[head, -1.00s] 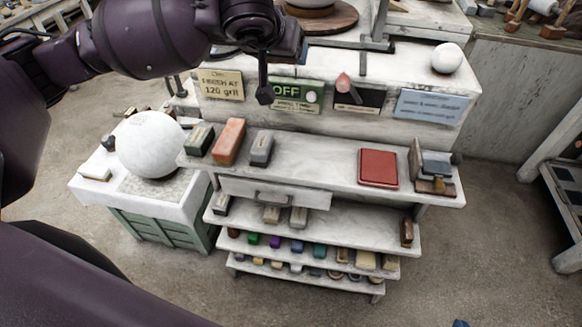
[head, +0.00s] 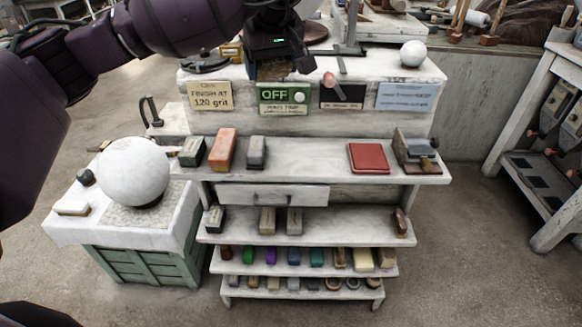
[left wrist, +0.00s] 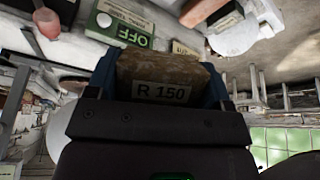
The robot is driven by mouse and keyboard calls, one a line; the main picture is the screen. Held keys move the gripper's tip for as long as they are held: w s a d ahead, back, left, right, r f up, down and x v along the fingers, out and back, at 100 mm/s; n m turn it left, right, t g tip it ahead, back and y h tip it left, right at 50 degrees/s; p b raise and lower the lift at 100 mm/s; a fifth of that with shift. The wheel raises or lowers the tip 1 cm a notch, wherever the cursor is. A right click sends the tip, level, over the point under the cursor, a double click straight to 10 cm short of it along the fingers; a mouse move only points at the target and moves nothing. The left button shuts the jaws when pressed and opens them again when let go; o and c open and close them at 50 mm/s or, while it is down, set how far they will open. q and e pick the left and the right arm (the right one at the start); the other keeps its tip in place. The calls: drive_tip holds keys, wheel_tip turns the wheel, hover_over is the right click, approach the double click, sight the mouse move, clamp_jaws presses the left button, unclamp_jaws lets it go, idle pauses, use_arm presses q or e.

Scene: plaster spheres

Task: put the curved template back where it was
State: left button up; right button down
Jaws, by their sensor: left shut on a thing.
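The curved template (left wrist: 160,92) is a brown plate marked "R 150" in the left wrist view. My left gripper (left wrist: 160,85) is shut on it, with blue fingers at both sides. In the head view my left gripper (head: 277,66) is above the back of the workbench, near the green OFF sign (head: 283,97). The template shows there only as a small brown patch (head: 268,72) under the gripper. Its curved edge cannot be made out. My right gripper is not in view.
The bench's upper shelf (head: 310,155) holds several blocks, a red pad (head: 368,158) and a small device (head: 415,150). A white sphere (head: 134,172) rests on a side stand at left. A small white ball (head: 413,54) sits at the back right. A red-knobbed lever (head: 329,80) stands close to my gripper.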

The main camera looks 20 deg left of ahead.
use_arm(q)
drive_tip(key=w+f+n+g+h+b, duration=0.2)
drive_tip(key=w+f+n+g+b, duration=0.15)
drive_tip(key=n, duration=0.25)
drive_tip(key=n+t+h+b, duration=0.1)
drive_tip(key=n+h+b, duration=0.4)
drive_tip(key=n+b, duration=0.25)
hover_over(295, 159)
drive_tip(key=a, duration=0.1)
drive_tip(key=f, duration=1.6)
drive_tip(key=shift+s+a+f, duration=0.15)
drive_tip(key=shift+a+f, duration=0.05)
drive_tip(key=shift+f, duration=0.8)
wheel_tip(295, 159, down, 4)
drive_tip(key=shift+b, duration=0.45)
drive_tip(key=shift+r, duration=0.1)
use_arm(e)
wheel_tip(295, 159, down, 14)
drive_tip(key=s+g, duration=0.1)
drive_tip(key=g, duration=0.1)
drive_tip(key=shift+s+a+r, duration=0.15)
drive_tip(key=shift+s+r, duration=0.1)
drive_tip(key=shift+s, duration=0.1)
